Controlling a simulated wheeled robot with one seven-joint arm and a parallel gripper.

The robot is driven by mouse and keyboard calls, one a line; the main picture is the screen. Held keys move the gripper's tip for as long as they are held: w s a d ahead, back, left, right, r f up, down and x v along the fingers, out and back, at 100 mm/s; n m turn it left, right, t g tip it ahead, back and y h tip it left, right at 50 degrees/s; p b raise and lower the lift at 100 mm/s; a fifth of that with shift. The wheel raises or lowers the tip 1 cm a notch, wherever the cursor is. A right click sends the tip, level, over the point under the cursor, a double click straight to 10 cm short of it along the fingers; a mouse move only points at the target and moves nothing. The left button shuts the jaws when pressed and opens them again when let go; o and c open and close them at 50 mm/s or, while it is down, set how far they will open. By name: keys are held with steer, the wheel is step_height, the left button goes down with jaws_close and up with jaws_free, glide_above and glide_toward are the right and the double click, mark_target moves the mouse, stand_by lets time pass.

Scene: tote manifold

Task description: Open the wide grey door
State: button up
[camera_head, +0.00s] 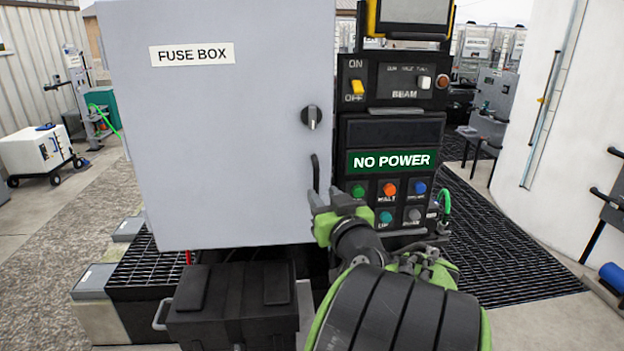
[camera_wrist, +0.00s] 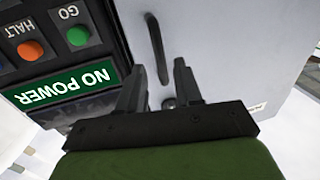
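The wide grey door (camera_head: 230,120) is labelled FUSE BOX and looks shut. A dark bar handle (camera_head: 315,172) is near its lower right edge, below a round dark knob (camera_head: 312,117). My gripper (camera_head: 325,197) is at the lower end of the handle, in front of the door. In the wrist view the picture is turned over; the two fingers (camera_wrist: 160,80) are spread, with the handle (camera_wrist: 156,48) ahead, lined up with the gap. A dark round part shows deeper between the fingers. Whether the fingers touch the handle I cannot tell.
A black control panel (camera_head: 395,145) with a NO POWER sign (camera_head: 393,161) and several buttons stands right beside the door. A black box (camera_head: 235,305) is below the door. Dark grating (camera_head: 510,250) covers the floor at right. Open floor (camera_head: 60,220) lies left.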

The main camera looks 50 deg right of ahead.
mark_target(317, 187)
steer(key=p+x, duration=0.1)
steer(key=x, duration=0.4)
steer(key=shift+w+d, duration=0.2)
steer(key=shift+w, duration=0.15)
steer(key=shift+a, duration=0.1)
jaws_close()
